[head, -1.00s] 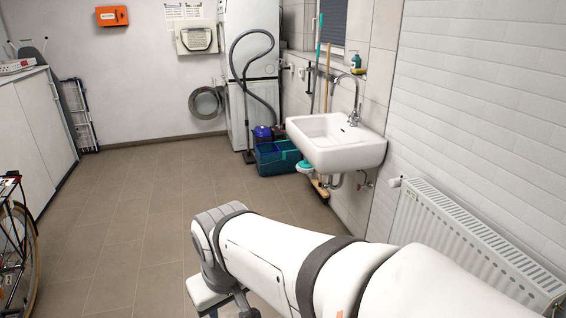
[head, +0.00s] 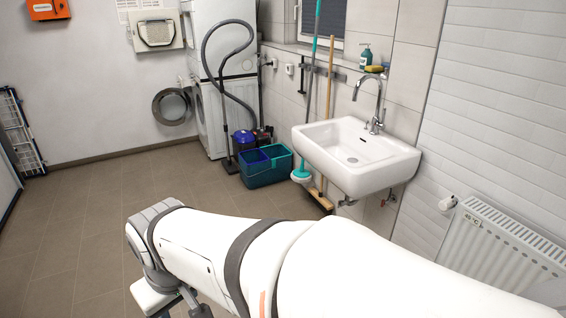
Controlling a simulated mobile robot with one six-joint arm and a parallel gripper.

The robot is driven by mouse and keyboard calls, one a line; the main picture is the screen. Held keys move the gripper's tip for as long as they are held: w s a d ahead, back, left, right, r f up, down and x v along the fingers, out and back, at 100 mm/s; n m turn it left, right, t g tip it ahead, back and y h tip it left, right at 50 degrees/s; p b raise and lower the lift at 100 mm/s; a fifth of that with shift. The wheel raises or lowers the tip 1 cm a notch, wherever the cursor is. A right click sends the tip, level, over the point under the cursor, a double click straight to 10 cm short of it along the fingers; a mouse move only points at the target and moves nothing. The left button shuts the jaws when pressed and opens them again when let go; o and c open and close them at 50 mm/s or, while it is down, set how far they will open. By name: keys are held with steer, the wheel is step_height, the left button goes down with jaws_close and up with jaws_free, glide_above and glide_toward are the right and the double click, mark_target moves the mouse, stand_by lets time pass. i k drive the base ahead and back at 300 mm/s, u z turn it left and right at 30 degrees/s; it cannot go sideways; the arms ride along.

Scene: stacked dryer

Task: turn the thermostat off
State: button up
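The thermostat (head: 448,202) is a small white knob at the upper left end of the white radiator (head: 505,250), low on the right wall. A small tag with a number, which looks like 45 °C, shows on the radiator beside it. My white arm reaches across the lower part of the view from the right, in front of the radiator's lower part. My gripper (head: 182,306) is at the bottom edge, left of the thermostat and well apart from it. Its fingertips are cut off or hidden, so I cannot tell whether it is open.
A white sink (head: 357,155) hangs on the wall left of the thermostat. A teal bucket (head: 266,168), a plunger (head: 302,172) and a broom (head: 329,110) stand near it. Stacked machines (head: 212,110) stand at the back. The tiled floor (head: 75,215) at left is clear.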

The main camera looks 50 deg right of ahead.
mark_target(447, 204)
steer(key=i, duration=1.3)
steer(key=z, duration=3.3)
steer(key=i, duration=1)
